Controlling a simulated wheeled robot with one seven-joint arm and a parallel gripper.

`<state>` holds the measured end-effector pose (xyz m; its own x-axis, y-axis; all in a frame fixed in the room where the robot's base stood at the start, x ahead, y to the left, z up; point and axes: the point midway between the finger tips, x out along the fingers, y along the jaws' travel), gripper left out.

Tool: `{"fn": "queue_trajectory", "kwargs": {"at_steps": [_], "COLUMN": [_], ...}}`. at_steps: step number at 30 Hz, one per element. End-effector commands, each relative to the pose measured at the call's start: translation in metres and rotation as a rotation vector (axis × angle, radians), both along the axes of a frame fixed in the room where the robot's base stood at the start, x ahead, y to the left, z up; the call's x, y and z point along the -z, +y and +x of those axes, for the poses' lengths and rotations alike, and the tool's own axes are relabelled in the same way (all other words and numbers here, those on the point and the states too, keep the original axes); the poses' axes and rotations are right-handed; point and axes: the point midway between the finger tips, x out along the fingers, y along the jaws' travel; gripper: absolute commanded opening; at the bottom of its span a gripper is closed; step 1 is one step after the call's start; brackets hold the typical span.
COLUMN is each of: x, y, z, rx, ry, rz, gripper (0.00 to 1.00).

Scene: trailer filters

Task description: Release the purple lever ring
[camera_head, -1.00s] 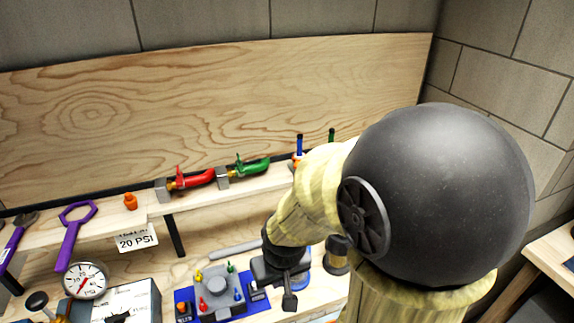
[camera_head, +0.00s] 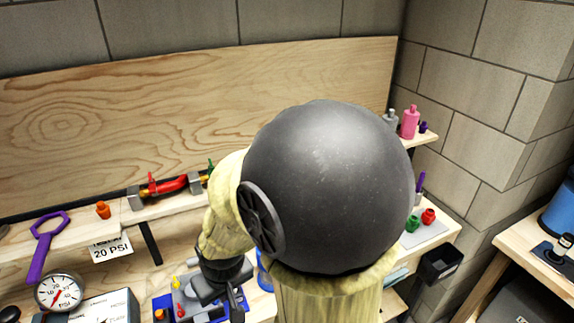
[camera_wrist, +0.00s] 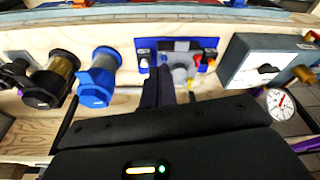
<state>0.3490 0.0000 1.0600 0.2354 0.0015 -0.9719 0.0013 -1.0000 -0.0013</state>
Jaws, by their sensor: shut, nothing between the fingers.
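A purple tool with an open hexagonal ring (camera_head: 46,236) at its top leans at the shelf's left end in the head view. A purple piece (camera_wrist: 304,146) shows at the right edge of the wrist view. I cannot tell for certain which purple part is the lever ring. My gripper (camera_head: 236,302) is low in the head view, over the right side of the blue-based grey fixture (camera_head: 192,302), well right of the purple tool. In the wrist view my gripper (camera_wrist: 158,88) has its fingers together and empty, pointing at the fixture. My arm hides much of the bench.
A pressure gauge (camera_head: 58,292) and a grey box (camera_head: 105,306) stand left of the fixture. A blue filter (camera_wrist: 97,80) and a black filter (camera_wrist: 52,80) stand left of my fingers in the wrist view.

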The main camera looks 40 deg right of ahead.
Motion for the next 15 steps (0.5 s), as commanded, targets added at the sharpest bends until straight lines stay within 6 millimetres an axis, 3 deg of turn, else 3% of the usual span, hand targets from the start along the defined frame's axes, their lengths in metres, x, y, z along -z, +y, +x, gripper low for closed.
{"fn": "queue_trajectory", "kwargs": {"at_steps": [5,8,11,15], "x": [0.001,0.004,0.009,0.014], "y": [-0.004,-0.014,-0.035,-0.078], "z": [0.027,0.057,0.089,0.125], "rx": [-0.004,-0.006,-0.004,-0.005], "ry": [-0.054,-0.121,-0.197,-0.284], "rz": [0.004,-0.022,-0.1,-0.29], "gripper": [0.0,0.0,0.0,0.0]}}
